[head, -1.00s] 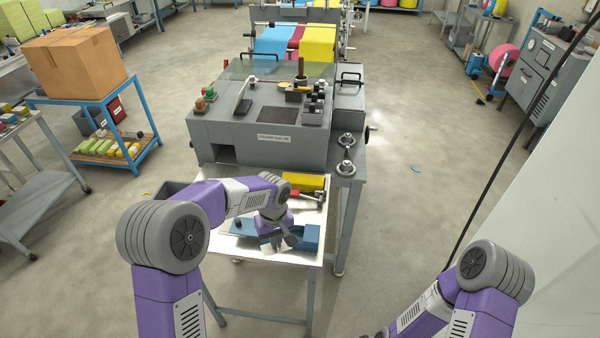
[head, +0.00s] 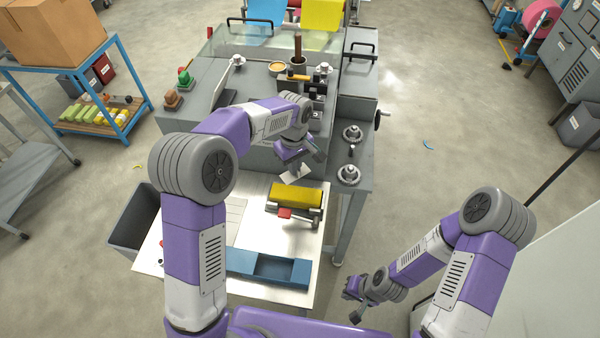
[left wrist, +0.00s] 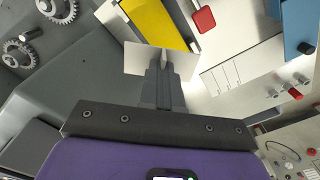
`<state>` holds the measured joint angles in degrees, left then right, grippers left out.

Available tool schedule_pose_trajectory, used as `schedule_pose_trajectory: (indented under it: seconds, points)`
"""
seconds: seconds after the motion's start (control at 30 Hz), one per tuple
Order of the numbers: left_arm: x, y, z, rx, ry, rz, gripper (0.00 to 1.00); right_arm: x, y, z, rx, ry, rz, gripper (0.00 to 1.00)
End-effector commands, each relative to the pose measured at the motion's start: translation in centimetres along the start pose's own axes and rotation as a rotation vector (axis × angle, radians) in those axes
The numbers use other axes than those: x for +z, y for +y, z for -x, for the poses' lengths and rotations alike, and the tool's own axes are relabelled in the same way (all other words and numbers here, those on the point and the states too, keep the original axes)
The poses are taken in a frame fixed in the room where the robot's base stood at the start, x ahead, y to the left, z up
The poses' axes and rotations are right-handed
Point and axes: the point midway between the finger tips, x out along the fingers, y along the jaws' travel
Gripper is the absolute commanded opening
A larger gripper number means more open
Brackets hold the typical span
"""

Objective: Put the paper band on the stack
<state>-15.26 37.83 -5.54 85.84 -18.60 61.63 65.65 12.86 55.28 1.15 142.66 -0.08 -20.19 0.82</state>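My left gripper (head: 296,165) is shut on a small white paper piece (head: 298,173), which looks like the paper band. In the left wrist view the band (left wrist: 135,58) sticks out on both sides of the closed fingertips (left wrist: 163,62). The gripper holds it in the air just behind a yellow block (head: 298,196), possibly the stack, on a grey holder on the table. The yellow block also shows beyond the fingertips in the left wrist view (left wrist: 155,22). My right gripper (head: 355,304) is empty, off the table's right side; its fingers look apart.
A blue tray (head: 238,262) lies along the table's front edge. A red-ended part (head: 284,213) is in front of the yellow block. A lined white sheet (head: 228,212) lies to the left. A grey machine (head: 215,135) with knobs stands behind the table (head: 325,232). A grey bin (head: 135,225) is at left.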

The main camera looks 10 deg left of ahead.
Motion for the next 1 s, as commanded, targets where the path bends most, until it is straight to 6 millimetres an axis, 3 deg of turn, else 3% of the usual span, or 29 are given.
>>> schedule_pose_trajectory:
  seconds: [0.3,0.53,0.7,1.0]
  points:
    - [0.0,-0.1,-5.1,-0.003,-0.002,0.000,0.00,0.1,0.1,-0.2,0.000,-0.002,-0.001,0.00]
    - [0.0,-0.1,-7.0,-0.003,-0.001,-0.001,0.00,0.0,0.1,-0.2,0.000,-0.001,-0.001,0.00]
    - [0.1,-0.1,-9.4,-0.003,-0.002,-0.001,0.00,0.0,0.1,-0.2,0.000,-0.001,0.000,0.00]
    - [0.0,0.0,-10.0,0.001,0.000,0.000,0.00,0.0,0.1,-0.2,0.000,-0.001,0.000,0.00]
